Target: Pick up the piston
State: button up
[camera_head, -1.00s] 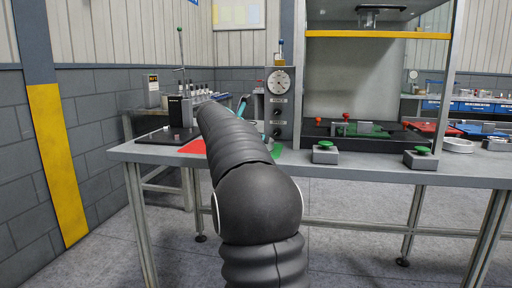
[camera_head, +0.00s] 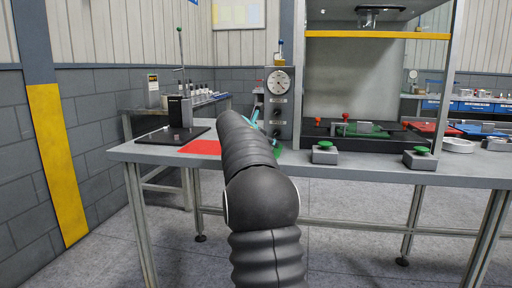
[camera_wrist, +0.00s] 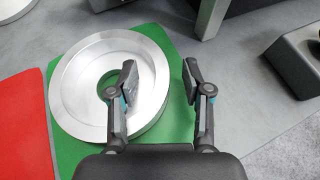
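A round silver metal part with a raised rim and a central hole, which looks like the piston (camera_wrist: 78,85), lies on a green mat (camera_wrist: 176,38) in the wrist view. My gripper (camera_wrist: 160,75) is open above its right side. The left finger overlaps the hole and the right finger is beyond the outer rim, over the mat's right edge. Whether the fingers touch the part cannot be told. In the head view my arm hides the part and most of the gripper; a bit of the green mat (camera_head: 277,150) shows.
A red mat (camera_wrist: 22,125) adjoins the green one. A dial gauge box (camera_head: 280,105) stands behind on the table. A press frame with green-button boxes (camera_head: 325,153) is to the right. A black-based stand (camera_head: 180,115) is to the left.

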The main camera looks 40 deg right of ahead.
grip_shut()
jog(key=shift+r, duration=0.1)
jog(key=shift+r, duration=0.1)
